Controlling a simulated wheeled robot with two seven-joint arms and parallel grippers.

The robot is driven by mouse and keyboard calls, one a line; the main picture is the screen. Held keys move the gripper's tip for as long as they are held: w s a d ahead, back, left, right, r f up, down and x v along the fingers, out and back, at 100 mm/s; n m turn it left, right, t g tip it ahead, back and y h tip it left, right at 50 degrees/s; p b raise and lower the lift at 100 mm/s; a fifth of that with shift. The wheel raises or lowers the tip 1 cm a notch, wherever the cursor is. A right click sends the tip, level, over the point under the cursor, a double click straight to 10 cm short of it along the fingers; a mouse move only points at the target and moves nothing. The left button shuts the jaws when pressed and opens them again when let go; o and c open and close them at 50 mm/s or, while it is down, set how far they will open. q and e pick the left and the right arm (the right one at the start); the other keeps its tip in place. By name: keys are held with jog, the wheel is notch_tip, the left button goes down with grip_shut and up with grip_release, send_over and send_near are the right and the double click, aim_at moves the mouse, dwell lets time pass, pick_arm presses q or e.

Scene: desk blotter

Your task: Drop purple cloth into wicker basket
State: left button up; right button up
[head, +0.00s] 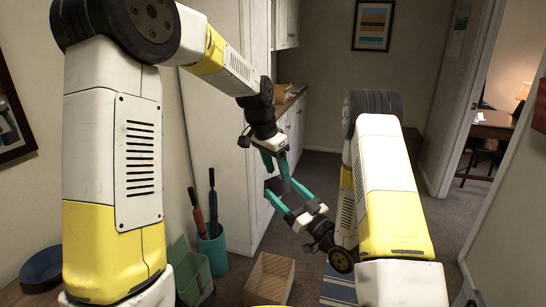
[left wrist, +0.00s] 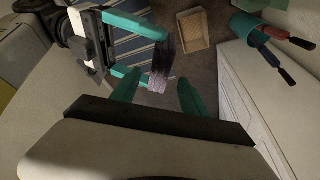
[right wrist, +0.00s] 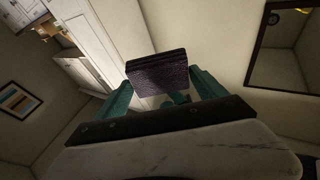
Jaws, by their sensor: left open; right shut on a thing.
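The folded purple cloth (right wrist: 158,74) is held between the fingers of my right gripper (head: 280,188); it also shows in the left wrist view (left wrist: 161,68). My left gripper (head: 274,162) is open, just above the cloth in the head view. In the left wrist view the cloth's lower end lies close to the open left fingers (left wrist: 158,92); I cannot tell whether they touch it. The wicker basket (head: 270,279) stands on the floor below and in front of the grippers; it also shows in the left wrist view (left wrist: 183,30).
A teal bin with umbrellas (head: 213,252) and a green box (head: 192,275) stand left of the basket. A blue striped rug (head: 338,288) lies to its right. White cabinets (head: 225,130) rise behind the bin. A dark blue bowl (head: 42,268) sits at the far left.

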aim_at(279, 177)
pick_arm(q)
jog(key=shift+x, duration=2.2)
jog(key=c, duration=1.1)
grip_shut()
pick_arm(e)
jog(key=o, duration=1.1)
